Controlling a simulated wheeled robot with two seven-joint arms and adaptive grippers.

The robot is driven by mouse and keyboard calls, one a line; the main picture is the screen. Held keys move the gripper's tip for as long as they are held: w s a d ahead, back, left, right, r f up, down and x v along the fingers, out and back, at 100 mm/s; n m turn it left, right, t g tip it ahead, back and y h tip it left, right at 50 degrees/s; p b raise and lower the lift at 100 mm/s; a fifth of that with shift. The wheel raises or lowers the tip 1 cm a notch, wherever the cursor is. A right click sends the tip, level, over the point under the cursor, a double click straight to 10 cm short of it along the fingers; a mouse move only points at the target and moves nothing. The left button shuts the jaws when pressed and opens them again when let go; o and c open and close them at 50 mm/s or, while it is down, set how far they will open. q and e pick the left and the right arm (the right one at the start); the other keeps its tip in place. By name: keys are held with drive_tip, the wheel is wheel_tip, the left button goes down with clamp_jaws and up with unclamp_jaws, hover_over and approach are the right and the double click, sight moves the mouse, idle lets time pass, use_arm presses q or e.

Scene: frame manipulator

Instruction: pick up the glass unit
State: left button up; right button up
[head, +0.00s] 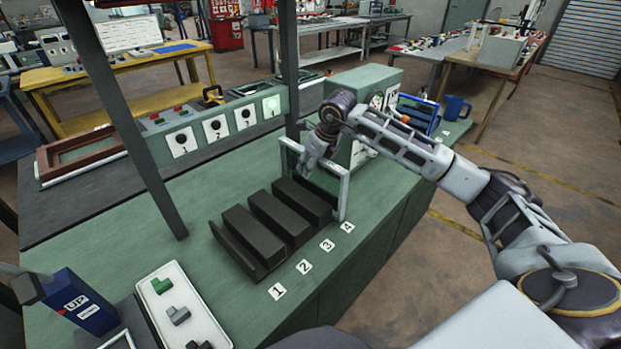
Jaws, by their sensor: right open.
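A pale-rimmed, see-through unit, which looks like the glass unit (343,192), stands upright at the far end of a black slotted rack (252,235), near label 4. My right gripper (306,172) is open and points down at the unit's upper part, overlapping it in the head view. I cannot tell whether the fingers touch it or straddle its edge. My right wrist and forearm hide part of its top.
A green control panel with push buttons (182,118) and dark uprights stand behind the rack. A green machine (365,80) is behind my right wrist. A white tray (152,318) with small parts and a blue "UP" box (80,302) are at front left. Green bench top is bare around the rack.

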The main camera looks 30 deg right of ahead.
drive_tip(key=shift+w+a+f, duration=0.1)
drive_tip(key=shift+w+f, duration=0.1)
drive_tip(key=shift+f, duration=0.35)
drive_tip(key=shift+c, duration=0.4)
clamp_jaws()
drive_tip(key=shift+r, duration=0.1)
